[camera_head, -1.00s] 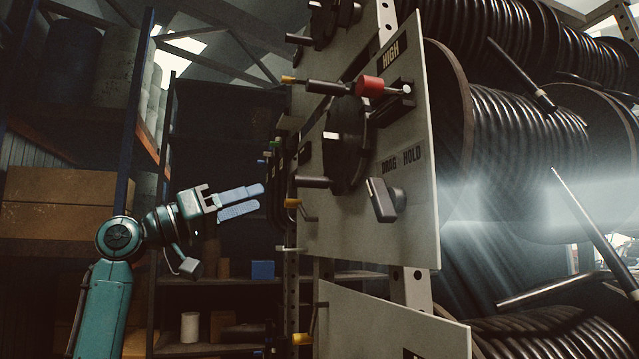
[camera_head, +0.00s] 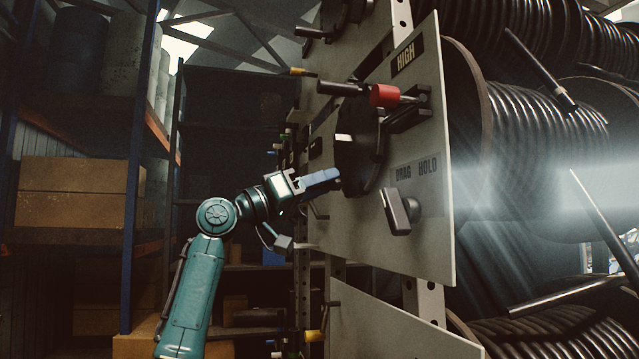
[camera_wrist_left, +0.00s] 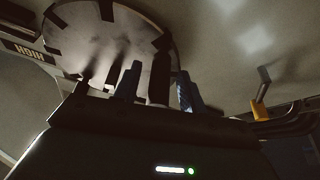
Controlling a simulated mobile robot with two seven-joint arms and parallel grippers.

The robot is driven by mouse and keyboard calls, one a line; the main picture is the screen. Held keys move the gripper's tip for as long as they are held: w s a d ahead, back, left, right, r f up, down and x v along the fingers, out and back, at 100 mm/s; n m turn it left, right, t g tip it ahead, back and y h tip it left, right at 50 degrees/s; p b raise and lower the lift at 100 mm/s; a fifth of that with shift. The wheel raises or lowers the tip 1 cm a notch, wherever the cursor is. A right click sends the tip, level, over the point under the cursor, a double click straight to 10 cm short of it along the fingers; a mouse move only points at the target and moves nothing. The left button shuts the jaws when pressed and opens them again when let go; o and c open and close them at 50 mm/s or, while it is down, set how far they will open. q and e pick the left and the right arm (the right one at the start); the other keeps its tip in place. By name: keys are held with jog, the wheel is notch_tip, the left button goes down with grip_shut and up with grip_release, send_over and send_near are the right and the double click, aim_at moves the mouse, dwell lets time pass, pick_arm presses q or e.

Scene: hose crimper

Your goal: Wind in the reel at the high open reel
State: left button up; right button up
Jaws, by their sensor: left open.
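The dark round crank wheel (camera_head: 358,150) of the high reel stands on the grey panel (camera_head: 425,130) labelled HIGH. Its face, with several dark notches, fills the upper left of the left wrist view (camera_wrist_left: 118,45). My left gripper (camera_head: 322,178) is at the wheel's lower left in the head view, hiding most of the crank handle there. In the left wrist view my open fingers (camera_wrist_left: 157,88) stand on either side of the handle (camera_wrist_left: 158,80); I cannot tell whether they touch it. The high reel (camera_head: 540,130) carries black hose, right of the panel. My right gripper is not seen.
A red knob (camera_head: 384,95) on a rod sits above the wheel. A DRAG/HOLD lever (camera_head: 402,211) sticks out below right. A yellow-ended part (camera_wrist_left: 260,108) lies right of my fingers. Shelves with cardboard boxes (camera_head: 80,190) stand at the left.

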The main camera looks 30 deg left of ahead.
pick_arm(q)
jog(key=shift+c, duration=0.2)
grip_shut()
dwell(0.5)
